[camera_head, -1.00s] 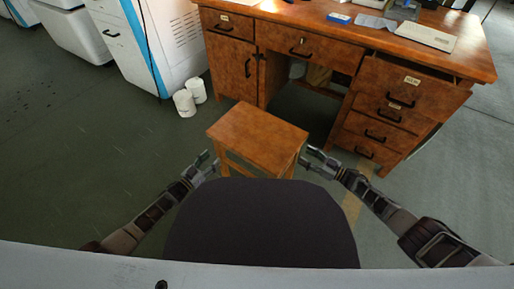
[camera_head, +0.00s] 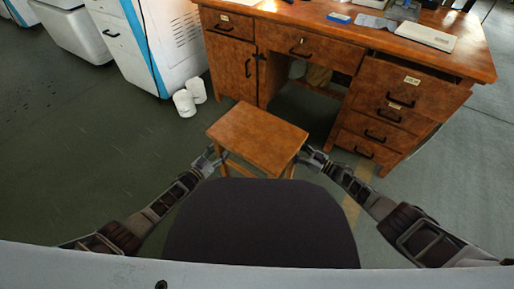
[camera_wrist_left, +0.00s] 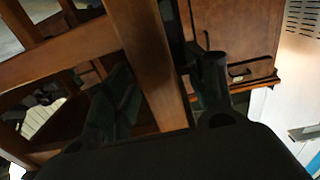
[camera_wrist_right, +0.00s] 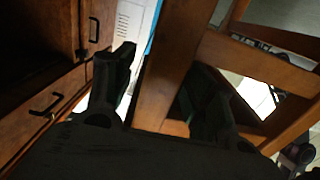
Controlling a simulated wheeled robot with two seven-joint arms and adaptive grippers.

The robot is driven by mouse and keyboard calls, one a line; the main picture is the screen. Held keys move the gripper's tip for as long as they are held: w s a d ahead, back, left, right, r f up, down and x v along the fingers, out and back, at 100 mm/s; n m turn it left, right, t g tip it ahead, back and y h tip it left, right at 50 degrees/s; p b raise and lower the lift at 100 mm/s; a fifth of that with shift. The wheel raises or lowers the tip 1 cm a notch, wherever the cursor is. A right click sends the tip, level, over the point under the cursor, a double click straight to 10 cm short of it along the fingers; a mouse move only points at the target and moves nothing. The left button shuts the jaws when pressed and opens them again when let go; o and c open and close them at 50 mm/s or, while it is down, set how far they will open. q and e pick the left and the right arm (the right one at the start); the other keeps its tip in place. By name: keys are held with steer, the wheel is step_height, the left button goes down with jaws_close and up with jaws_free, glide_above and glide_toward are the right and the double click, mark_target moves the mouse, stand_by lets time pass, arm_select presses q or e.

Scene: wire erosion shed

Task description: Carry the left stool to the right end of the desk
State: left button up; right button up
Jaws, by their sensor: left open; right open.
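A wooden stool (camera_head: 257,137) with a square seat stands upright on the floor in front of the desk (camera_head: 285,42). My left gripper (camera_head: 214,158) is at its left side and my right gripper (camera_head: 309,157) at its right side, both just below seat height. In the left wrist view a stool leg (camera_wrist_left: 155,65) stands between the open fingers. In the right wrist view another stool leg (camera_wrist_right: 166,70) stands between the open fingers. Neither gripper is closed on its leg. The lower parts of the stool are hidden behind my body.
Two white rolls or cups (camera_head: 190,97) stand on the floor by a white cabinet (camera_head: 165,45), left of the desk. A keyboard (camera_head: 426,36) lies on the desktop. The floor right of the desk (camera_head: 470,150) is clear.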

arm_select(q)
jaws_close()
arm_select(e)
jaws_close()
arm_select(q)
steer(key=shift+w+r, duration=0.15)
steer(key=shift+r, duration=0.05)
arm_select(e)
steer(key=shift+w+r, duration=0.1)
steer(key=shift+r, duration=0.1)
